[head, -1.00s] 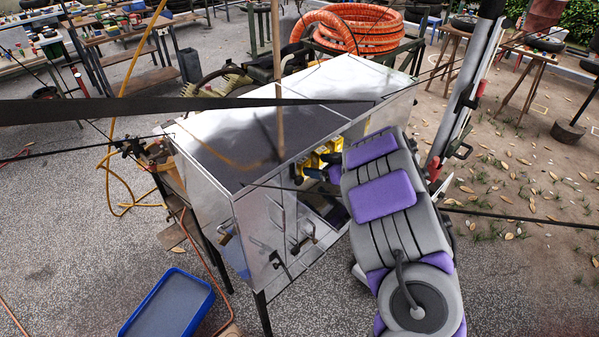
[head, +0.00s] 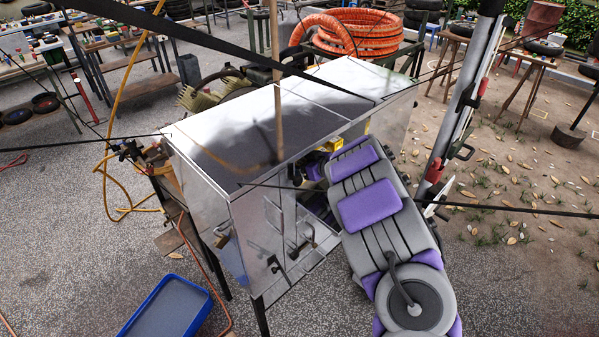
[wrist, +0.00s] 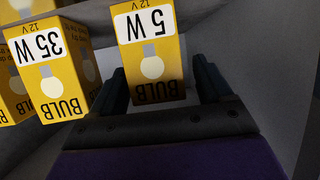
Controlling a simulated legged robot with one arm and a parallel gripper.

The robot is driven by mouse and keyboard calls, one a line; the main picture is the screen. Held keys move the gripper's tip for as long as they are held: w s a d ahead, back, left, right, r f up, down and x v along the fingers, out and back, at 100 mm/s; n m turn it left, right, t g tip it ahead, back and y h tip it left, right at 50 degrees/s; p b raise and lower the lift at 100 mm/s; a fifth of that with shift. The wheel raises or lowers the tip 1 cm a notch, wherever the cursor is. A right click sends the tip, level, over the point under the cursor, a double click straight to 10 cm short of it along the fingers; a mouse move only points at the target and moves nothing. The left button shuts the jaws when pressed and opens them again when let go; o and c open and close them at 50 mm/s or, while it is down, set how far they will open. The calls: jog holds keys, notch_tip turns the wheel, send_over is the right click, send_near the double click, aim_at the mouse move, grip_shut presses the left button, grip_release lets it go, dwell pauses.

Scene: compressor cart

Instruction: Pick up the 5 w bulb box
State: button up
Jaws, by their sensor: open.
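The 5 W bulb box (wrist: 148,62) is yellow with a white label, printed upside down in the wrist view. My gripper (wrist: 160,80) is open, with one dark finger on each side of this box. Gaps show between box and fingers, and I see no grip on it. A 35 W bulb box (wrist: 52,75) stands just left of the left finger. In the head view my purple and grey arm reaches into the open front of the metal cabinet (head: 240,140), and the fingers are hidden. A bit of yellow (head: 330,146) shows inside; I cannot tell which box it is.
More yellow boxes (wrist: 12,95) stand at the far left of the wrist view. The cabinet's walls and top close in around my gripper. A blue tray (head: 168,308) lies on the ground at front left, and orange hose (head: 355,32) is coiled behind.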

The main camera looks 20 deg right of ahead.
jog(key=shift+d, duration=0.1)
jog(key=c, duration=1)
jog(key=shift+c, duration=0.2)
